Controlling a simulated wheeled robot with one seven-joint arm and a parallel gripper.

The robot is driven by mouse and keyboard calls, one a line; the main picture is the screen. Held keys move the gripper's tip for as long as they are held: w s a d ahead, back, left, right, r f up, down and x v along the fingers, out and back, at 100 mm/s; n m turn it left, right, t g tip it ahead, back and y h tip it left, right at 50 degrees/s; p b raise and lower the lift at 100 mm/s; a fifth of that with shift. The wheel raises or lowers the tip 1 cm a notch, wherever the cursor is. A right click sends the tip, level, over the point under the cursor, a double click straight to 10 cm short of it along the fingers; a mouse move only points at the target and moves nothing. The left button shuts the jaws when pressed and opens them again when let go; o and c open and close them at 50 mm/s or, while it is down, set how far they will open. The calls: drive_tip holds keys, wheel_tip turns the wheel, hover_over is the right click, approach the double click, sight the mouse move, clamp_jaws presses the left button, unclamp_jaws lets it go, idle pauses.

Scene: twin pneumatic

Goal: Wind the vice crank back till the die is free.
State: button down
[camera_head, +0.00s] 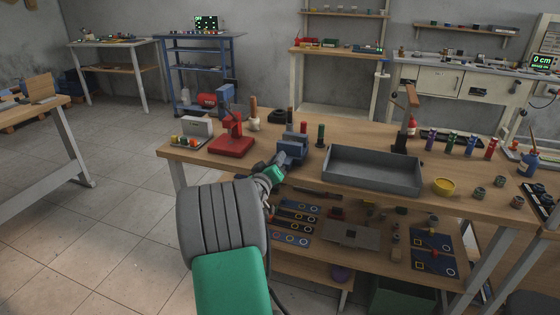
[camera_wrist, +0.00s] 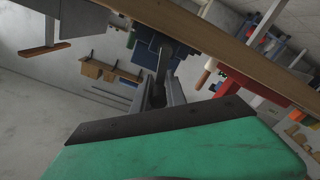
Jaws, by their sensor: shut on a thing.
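The blue vice (camera_head: 292,147) stands at the near edge of the workbench. It also shows in the wrist view (camera_wrist: 146,40), tilted by the camera's roll. My gripper (camera_head: 279,164) is at the vice's near side, at its crank. In the wrist view my gripper (camera_wrist: 162,88) has its grey fingers close together on a dark grey part in front of the vice, which I take to be the vice crank (camera_wrist: 166,56). The crank is mostly hidden by my gripper in the head view. I cannot make out the die or whether the vice jaws touch it.
A grey tray (camera_head: 372,172) lies right of the vice on the workbench (camera_head: 470,205). A red press (camera_head: 232,138) stands to the left. A yellow ring-shaped dish (camera_head: 444,186) and small cylinders are farther right. A lower shelf with flat parts lies below the bench top. The floor at left is clear.

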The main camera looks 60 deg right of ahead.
drive_tip(key=shift+w+a+f+n, duration=0.1)
drive_tip(key=shift+w+f+n, duration=0.2)
drive_tip(key=shift+n, duration=0.7)
drive_tip(key=c, duration=1.5)
unclamp_jaws()
drive_tip(key=shift+s, duration=0.15)
drive_tip(key=shift+o, duration=0.6)
drive_tip(key=shift+r, duration=0.1)
drive_tip(key=shift+a, duration=0.1)
drive_tip(key=a, duration=0.7)
drive_tip(key=shift+s+a, duration=0.25)
drive_tip(key=shift+s, duration=0.2)
